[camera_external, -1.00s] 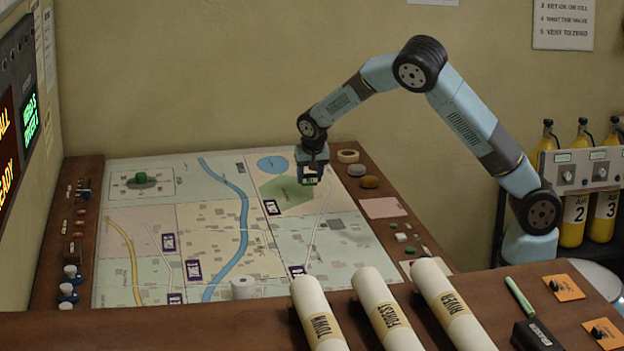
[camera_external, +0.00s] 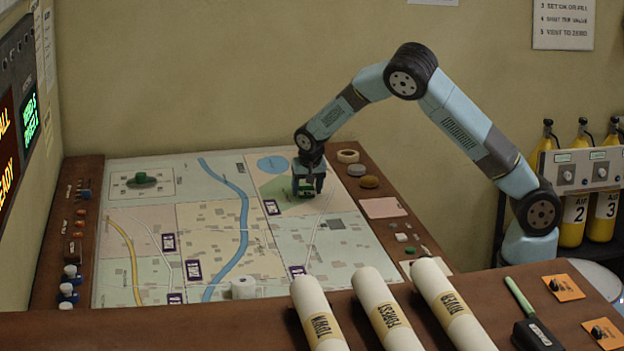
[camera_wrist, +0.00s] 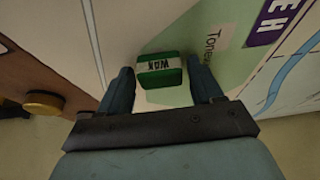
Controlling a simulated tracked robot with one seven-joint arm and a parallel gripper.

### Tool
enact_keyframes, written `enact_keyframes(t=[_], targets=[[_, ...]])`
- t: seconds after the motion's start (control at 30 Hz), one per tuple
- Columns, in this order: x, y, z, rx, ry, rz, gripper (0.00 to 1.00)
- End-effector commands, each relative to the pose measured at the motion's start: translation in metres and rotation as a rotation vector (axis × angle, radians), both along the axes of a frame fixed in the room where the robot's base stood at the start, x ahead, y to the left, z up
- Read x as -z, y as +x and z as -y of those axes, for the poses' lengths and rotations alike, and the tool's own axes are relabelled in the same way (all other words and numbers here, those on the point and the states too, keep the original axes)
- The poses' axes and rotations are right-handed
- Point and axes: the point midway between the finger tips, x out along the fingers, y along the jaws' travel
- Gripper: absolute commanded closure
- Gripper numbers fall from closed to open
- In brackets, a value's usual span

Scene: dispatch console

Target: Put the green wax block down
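The green wax block (camera_wrist: 159,70), with a white label reading "WAX", is between and just beyond the fingertips of my gripper (camera_wrist: 161,80) in the wrist view. A gap shows on each side of it, so my gripper is open. The block rests on the map, by the edge of a pale green zone. In the external view the block (camera_external: 305,190) shows low under my gripper (camera_external: 308,186), partly covered by the fingers. The map (camera_external: 150,215) lies flat on the console.
A dark green object (camera_external: 142,180) is at the map's far left. Rolled maps (camera_external: 385,312) lie in front. Small purple-edged cards are scattered on the map.

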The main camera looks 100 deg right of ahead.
Motion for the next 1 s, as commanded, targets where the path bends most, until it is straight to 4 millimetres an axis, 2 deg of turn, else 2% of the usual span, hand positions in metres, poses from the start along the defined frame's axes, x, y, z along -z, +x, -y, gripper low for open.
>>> enact_keyframes(t=[0.03, 0.13, 0.47, 0.67, 1.0], targets=[[0.0, 0.0, 0.0, 0.0, 0.0, 0.0, 0.3], [0.0, 0.0, 0.0, 0.0, 0.0, 0.0, 0.21], [-0.005, 0.0, -0.001, 0.0, 0.0, 0.001, 0.21], [-0.031, 0.001, -0.013, -0.002, 0.0, 0.002, 0.21], [-0.09, 0.001, -0.037, -0.002, 0.0, 0.002, 0.21]])
